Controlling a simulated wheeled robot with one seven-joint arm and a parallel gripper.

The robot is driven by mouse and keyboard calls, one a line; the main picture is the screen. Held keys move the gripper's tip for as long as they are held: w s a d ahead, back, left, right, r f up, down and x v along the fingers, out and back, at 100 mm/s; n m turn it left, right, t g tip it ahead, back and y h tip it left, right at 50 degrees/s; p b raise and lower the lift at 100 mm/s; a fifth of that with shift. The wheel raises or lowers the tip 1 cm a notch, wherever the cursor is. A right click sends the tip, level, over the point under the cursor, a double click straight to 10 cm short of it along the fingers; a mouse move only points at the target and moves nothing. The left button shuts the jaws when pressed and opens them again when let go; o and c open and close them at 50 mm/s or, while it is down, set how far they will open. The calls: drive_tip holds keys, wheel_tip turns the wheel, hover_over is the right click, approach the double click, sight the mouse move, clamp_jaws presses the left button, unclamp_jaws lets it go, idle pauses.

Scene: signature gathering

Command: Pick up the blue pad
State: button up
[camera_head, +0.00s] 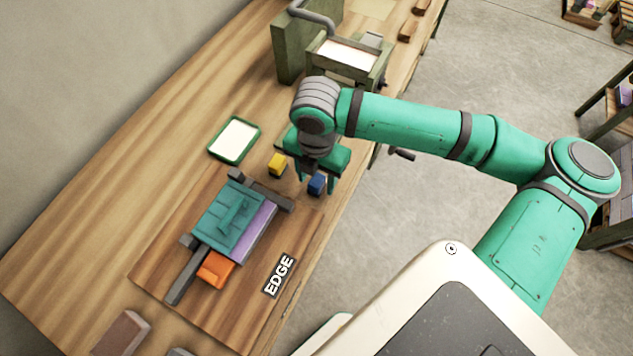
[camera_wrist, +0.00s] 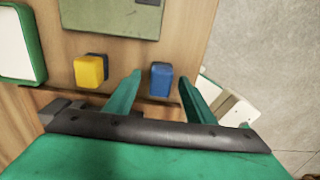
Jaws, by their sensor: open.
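The blue pad (camera_head: 317,184) is a small blue block with a dark base on the wooden table, near its right edge. In the wrist view the blue pad (camera_wrist: 161,79) stands between my two finger tips, with a gap on each side. My gripper (camera_head: 318,178) is open and empty, low over the table at the pad. In the wrist view my gripper's fingers (camera_wrist: 160,85) are spread on either side of the pad. Whether the fingertips reach down to the pad's height is hard to tell.
A yellow block (camera_head: 277,164) stands just left of the blue pad. A green-rimmed white tray (camera_head: 234,140) lies farther left. A board with teal, purple and orange blocks and an EDGE label (camera_head: 279,275) is nearer. A green press-like device (camera_head: 346,58) stands behind.

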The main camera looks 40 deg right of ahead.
drive_tip(key=shift+f, duration=0.35)
drive_tip(key=shift+c, duration=0.3)
drive_tip(key=shift+w, duration=0.1)
drive_tip(key=c, duration=0.5)
drive_tip(key=shift+s, duration=0.2)
drive_tip(key=c, duration=0.6)
